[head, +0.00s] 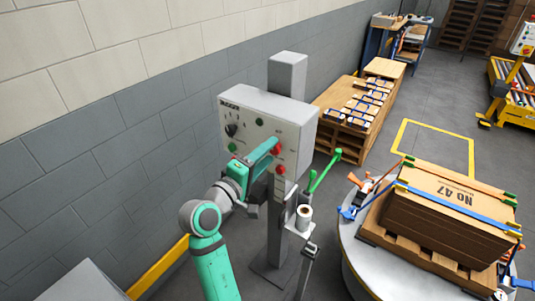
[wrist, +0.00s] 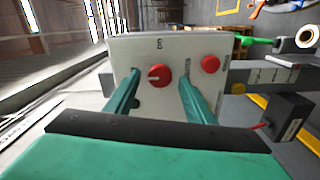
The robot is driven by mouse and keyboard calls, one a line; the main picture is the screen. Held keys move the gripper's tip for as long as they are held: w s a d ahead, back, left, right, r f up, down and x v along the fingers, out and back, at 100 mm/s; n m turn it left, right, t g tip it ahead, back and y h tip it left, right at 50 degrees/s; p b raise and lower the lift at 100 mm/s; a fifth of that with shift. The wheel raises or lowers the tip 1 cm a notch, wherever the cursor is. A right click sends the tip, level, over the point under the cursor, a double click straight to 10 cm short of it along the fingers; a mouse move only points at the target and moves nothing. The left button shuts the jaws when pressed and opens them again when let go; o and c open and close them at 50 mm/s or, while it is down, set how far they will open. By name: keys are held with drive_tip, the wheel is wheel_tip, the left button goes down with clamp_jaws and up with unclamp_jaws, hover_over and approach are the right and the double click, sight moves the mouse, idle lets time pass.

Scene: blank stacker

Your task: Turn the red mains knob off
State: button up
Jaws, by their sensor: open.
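The red mains knob (wrist: 159,76) sits on the face of a pale grey control box (head: 243,104) on a post. In the wrist view a white mark shows on the knob. My gripper (wrist: 160,95) is open, with one teal finger on each side of the knob. I cannot tell whether the fingers touch it. In the head view the knob (head: 277,148) is partly covered by my gripper (head: 270,152). A second red button (wrist: 210,63) is on the same face, outside the fingers; in the head view a red button (head: 281,170) shows lower on the box.
A black knob (head: 232,129) and green buttons (head: 259,122) are also on the box. A tape roll (head: 304,212) and a green handle (head: 325,170) stand close at the right. A strapped crate (head: 450,205) on a pallet sits on a round table. The wall is behind.

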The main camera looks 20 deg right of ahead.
drive_tip(key=v, duration=1)
drive_tip(key=shift+s+a+f, duration=0.1)
drive_tip(key=s+a+f+n+t+y, duration=0.1)
drive_tip(key=a+f+n+t+y, duration=0.15)
drive_tip(key=f, duration=0.55)
drive_tip(key=s+a+f+n+t+y, duration=0.1)
drive_tip(key=s+f+y, duration=0.15)
drive_tip(key=f, duration=0.55)
drive_tip(key=s+a+f+y, duration=0.4)
drive_tip(key=s+f+y, duration=0.2)
drive_tip(key=s+f, duration=0.3)
drive_tip(key=s+a+f+m+y, duration=0.3)
drive_tip(key=s+f, duration=0.2)
drive_tip(key=s, duration=0.6)
drive_tip(key=s+r+m, duration=0.4)
drive_tip(key=s+m, duration=0.2)
drive_tip(key=s, duration=0.8)
drive_tip(key=shift+s+d+t, duration=0.3)
drive_tip(key=shift+t, duration=0.15)
